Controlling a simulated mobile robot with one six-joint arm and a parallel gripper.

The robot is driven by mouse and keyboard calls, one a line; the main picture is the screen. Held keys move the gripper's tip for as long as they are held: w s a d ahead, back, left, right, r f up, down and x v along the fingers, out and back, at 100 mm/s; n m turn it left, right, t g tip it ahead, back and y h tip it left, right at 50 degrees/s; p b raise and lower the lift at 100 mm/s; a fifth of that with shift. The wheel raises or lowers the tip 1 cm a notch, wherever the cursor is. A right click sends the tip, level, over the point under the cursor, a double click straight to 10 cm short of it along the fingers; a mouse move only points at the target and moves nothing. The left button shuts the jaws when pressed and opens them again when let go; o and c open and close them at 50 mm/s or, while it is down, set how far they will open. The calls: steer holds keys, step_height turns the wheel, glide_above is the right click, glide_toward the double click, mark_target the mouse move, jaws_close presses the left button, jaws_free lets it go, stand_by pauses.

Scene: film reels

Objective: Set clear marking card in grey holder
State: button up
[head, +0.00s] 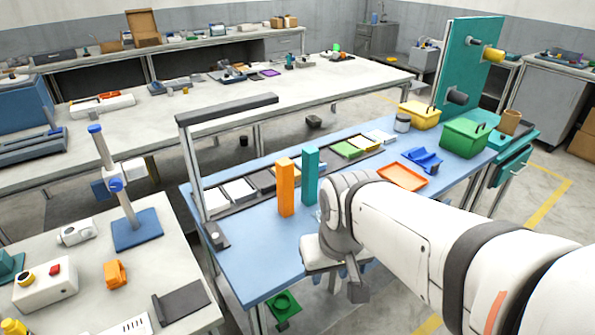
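My gripper (345,275) is over the front edge of the blue table, at the end of my white arm; whether its fingers are open or shut, or hold anything, I cannot tell. A long dark grey rack (262,197) lies across the table with flat cards in it: white cards (238,190) at the left, green and yellow ones (352,148) towards the right. A small pale, see-through patch (318,214) shows just left of my wrist; I cannot tell whether it is the clear marking card. I cannot single out the grey holder.
An orange block (286,187) and a teal block (310,175) stand upright beside my wrist. A lamp bar (228,109) spans above the rack's left part. An orange tray (403,177), blue cradle (422,160), green box (465,138) and yellow box (420,114) occupy the right side.

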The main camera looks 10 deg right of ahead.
steer(key=shift+s, duration=0.1)
